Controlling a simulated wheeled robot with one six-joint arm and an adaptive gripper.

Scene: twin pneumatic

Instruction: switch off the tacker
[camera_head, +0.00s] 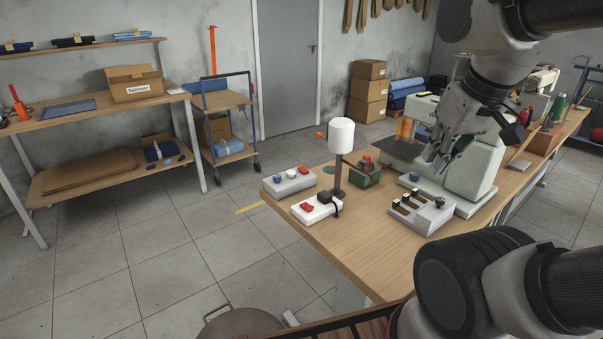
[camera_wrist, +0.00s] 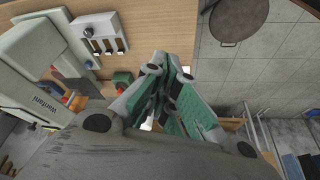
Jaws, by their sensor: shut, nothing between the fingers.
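No thing on the workbench carries a readable tacker label, so I cannot tell which one it is.
A pale green sewing machine (camera_head: 477,168) stands right beside my gripper. The white lamp (camera_head: 341,136) and a green block with a red top (camera_head: 365,177) stand to the left. Bare bench top (camera_head: 364,232) lies left of the control box.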

